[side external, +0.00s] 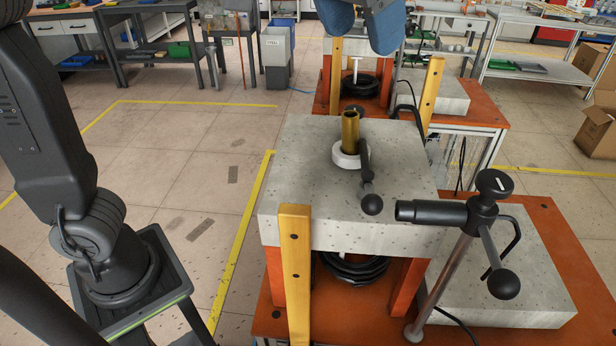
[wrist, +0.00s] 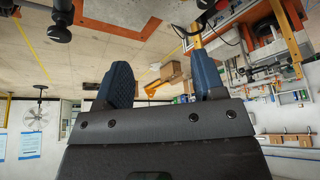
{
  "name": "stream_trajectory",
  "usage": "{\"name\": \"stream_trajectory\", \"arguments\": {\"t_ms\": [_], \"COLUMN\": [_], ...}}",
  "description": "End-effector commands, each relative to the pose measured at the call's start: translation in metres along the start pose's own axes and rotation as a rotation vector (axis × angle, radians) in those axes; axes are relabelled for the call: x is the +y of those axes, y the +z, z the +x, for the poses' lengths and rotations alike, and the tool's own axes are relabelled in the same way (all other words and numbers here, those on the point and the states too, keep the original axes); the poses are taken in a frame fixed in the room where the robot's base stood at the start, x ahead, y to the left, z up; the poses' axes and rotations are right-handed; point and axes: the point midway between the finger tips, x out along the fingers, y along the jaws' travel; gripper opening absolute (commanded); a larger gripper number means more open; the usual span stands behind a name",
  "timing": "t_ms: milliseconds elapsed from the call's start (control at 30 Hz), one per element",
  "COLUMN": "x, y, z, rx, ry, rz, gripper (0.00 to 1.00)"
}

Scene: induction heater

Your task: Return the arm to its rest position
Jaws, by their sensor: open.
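My gripper (side external: 384,22) is at the top edge of the side external view, above and behind the concrete-look heater block, with its blue fingers partly cut off by the frame. In the wrist view my gripper (wrist: 163,82) shows two blue fingers spread apart with nothing between them. A brass cylinder (side external: 350,130) stands upright in a white ring (side external: 346,158) on top of the heater block (side external: 300,185). My gripper is clear of the cylinder.
A black clamp handle (side external: 370,180) leans beside the cylinder. A lever post (side external: 440,280) with black knobs stands at the right front. Yellow uprights (side external: 295,270) flank the block. A second heater station stands behind. The floor (side external: 170,170) at left is open.

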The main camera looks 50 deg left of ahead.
Motion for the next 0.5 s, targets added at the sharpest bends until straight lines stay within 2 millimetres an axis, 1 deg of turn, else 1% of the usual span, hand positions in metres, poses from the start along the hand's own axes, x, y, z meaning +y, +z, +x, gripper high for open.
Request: {"name": "stream_trajectory", "arguments": {"t_ms": [33, 100, 167, 200, 267, 400, 500], "x": [-0.021, -0.043, -0.060, -0.071, -0.087, -0.118, -0.133], "y": [0.010, 0.024, 0.039, 0.049, 0.066, 0.111, 0.142], "z": [0.005, 0.015, 0.024, 0.031, 0.041, 0.069, 0.089], "rx": [0.002, 0.007, 0.013, 0.016, 0.024, 0.044, 0.058], "ry": [-0.001, 0.002, 0.004, 0.005, 0.006, 0.003, -0.002], "rz": [-0.006, -0.006, -0.007, -0.008, -0.011, -0.025, -0.037], "gripper": [0.63, 0.63, 0.63, 0.63, 0.63, 0.63, 0.63]}}
